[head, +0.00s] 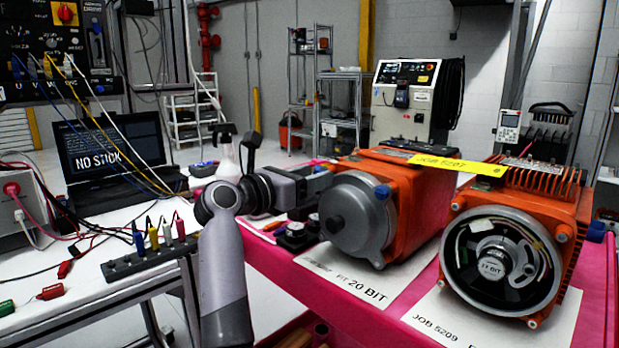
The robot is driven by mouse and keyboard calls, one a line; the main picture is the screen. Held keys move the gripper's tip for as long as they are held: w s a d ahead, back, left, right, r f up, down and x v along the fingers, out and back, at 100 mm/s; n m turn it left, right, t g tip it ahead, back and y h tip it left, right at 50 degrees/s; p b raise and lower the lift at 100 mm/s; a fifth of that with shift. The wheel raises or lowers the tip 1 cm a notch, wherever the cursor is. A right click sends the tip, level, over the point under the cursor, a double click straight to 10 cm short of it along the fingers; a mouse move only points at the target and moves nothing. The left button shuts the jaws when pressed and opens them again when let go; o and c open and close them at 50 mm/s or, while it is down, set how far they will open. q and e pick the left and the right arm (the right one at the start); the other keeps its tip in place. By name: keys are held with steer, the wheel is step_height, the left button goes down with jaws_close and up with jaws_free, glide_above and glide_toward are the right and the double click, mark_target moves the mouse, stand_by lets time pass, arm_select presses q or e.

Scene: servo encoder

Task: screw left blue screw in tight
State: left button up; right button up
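Two orange servo motors stand on the pink-covered bench. The left motor (418,200) has a round grey end cover (352,225). A blue screw (382,192) shows at the upper right edge of that cover. My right gripper is out of view.
Small dark parts (297,236) lie on the bench below my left gripper. Printed job sheets (362,278) lie under the motors, and a yellow label (458,164) bridges their tops. A cable-strewn table with a laptop (110,150) and a terminal strip (150,258) is at left.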

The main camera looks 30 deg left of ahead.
arm_select(q)
jaws_close()
